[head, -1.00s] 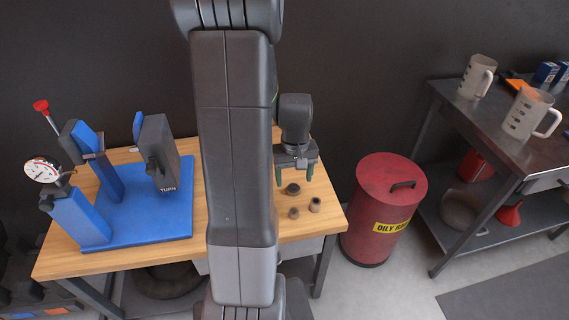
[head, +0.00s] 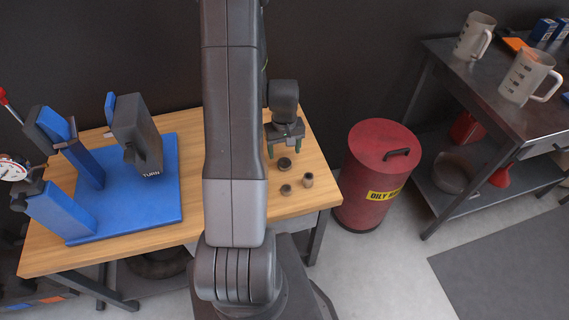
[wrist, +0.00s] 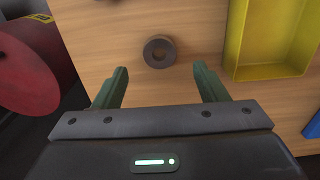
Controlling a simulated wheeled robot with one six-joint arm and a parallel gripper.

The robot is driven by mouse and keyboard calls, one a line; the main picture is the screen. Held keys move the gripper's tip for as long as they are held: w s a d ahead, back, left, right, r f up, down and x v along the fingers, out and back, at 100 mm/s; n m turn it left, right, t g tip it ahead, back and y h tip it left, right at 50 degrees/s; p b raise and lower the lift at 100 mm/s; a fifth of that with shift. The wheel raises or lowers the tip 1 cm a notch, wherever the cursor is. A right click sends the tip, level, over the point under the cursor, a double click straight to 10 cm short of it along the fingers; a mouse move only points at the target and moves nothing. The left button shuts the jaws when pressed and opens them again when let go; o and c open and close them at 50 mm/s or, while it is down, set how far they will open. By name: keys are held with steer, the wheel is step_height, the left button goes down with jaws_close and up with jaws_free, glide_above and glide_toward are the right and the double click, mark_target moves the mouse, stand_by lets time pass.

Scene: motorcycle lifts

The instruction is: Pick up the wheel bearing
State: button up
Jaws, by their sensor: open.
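Three small dark round parts stand on the wooden bench; the head view does not show clearly which is the wheel bearing. The one nearest my gripper (head: 285,150) is a dark ring (head: 285,164). In the wrist view this ring (wrist: 159,52) has a centre hole and lies flat, just beyond the open fingertips and roughly centred between them. My gripper is open and empty, apart from the ring. A second small part (head: 308,180) and a third (head: 286,190) sit nearer the bench's front edge.
A yellow tray (wrist: 232,50) lies right of the ring in the wrist view; my arm hides it in the head view. A blue stand (head: 150,205) is on the bench's left. A red bin (head: 372,180) stands right of the bench (head: 60,255).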

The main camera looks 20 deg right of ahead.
mark_target(285, 160)
steer(key=shift+f+p, duration=0.4)
steer(key=shift+f, duration=2.35)
steer(key=c, duration=1.1)
